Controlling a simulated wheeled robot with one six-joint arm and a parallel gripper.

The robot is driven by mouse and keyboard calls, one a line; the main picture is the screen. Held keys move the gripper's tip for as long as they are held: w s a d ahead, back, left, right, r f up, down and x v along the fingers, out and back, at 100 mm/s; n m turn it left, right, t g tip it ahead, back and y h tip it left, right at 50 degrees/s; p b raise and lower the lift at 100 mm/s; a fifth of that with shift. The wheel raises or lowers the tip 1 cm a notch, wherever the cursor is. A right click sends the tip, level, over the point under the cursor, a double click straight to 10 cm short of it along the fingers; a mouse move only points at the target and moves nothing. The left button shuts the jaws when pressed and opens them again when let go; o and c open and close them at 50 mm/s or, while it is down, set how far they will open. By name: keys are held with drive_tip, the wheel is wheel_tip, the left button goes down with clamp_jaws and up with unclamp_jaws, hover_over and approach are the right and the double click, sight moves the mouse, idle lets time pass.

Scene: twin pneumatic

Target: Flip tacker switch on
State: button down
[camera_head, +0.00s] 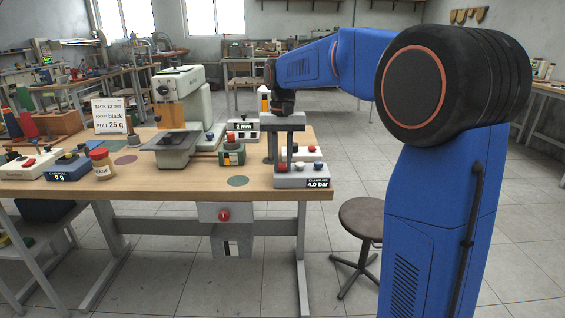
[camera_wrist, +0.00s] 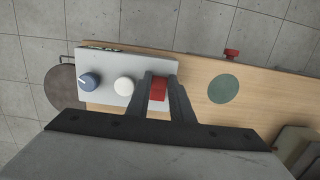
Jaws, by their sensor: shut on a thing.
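The tacker (camera_head: 182,98) is a pale green, sewing-machine-like machine on the workbench. A grey box under the bench's front edge carries a red mushroom button (camera_head: 223,215), with a black-and-white switch plate (camera_head: 232,248) below it. The red button also sticks out past the edge in the wrist view (camera_wrist: 232,54). My gripper (camera_head: 283,160) points down over the grey clamp air box (camera_head: 303,181), which reads 4.0 bar. In the wrist view my gripper (camera_wrist: 158,77) is shut on that box's red knob (camera_wrist: 158,89), one finger on each side.
Beside the red knob are a white knob (camera_wrist: 124,86) and a blue knob (camera_wrist: 89,81). A green disc (camera_wrist: 223,89) lies flat on the bench (camera_head: 185,187). A small green box (camera_head: 232,156) stands left of the clamp air box. A round stool (camera_head: 362,217) is at right.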

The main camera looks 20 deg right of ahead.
sight(283, 165)
idle(0.3)
drive_tip(key=c, duration=1.6)
unclamp_jaws()
drive_tip(key=shift+o, duration=0.2)
drive_tip(key=shift+r, duration=0.15)
wheel_tip(283, 165, up, 17)
drive_tip(key=w, duration=0.2)
drive_tip(key=shift+d, duration=0.35)
